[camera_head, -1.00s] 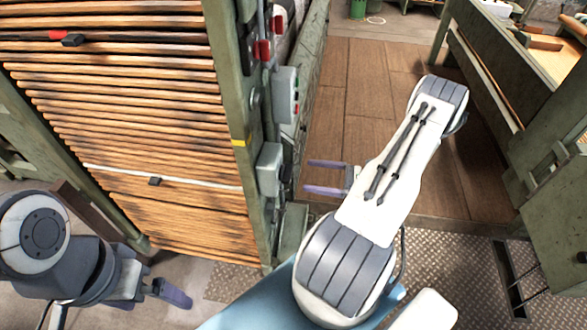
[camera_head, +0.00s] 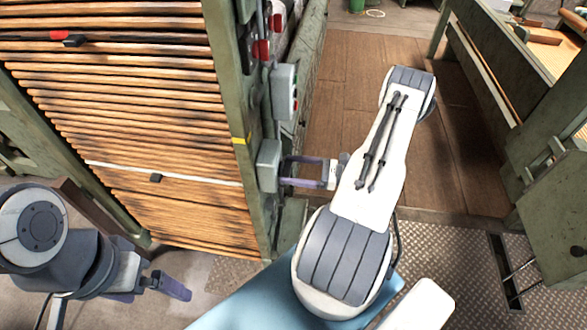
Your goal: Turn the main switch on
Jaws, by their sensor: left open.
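A grey box (camera_head: 268,166) is mounted on the side of the green machine post; any lever on its far face is hidden from me. Above it is a second grey box (camera_head: 284,92) with small buttons on its side. Which one carries the main switch I cannot tell. My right gripper (camera_head: 284,170) is open, its two purple fingers spread one above the other. Their tips reach the right side of the lower box; whether they touch it I cannot tell. My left gripper (camera_head: 181,290) is open and empty, low at the left, apart from the machine.
Red-fronted parts (camera_head: 262,50) sit higher on the green post (camera_head: 232,100). Stacked wooden slats (camera_head: 130,120) fill the frame at left. A wooden floor (camera_head: 335,120) lies clear behind my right arm. A green bench (camera_head: 490,70) stands at right.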

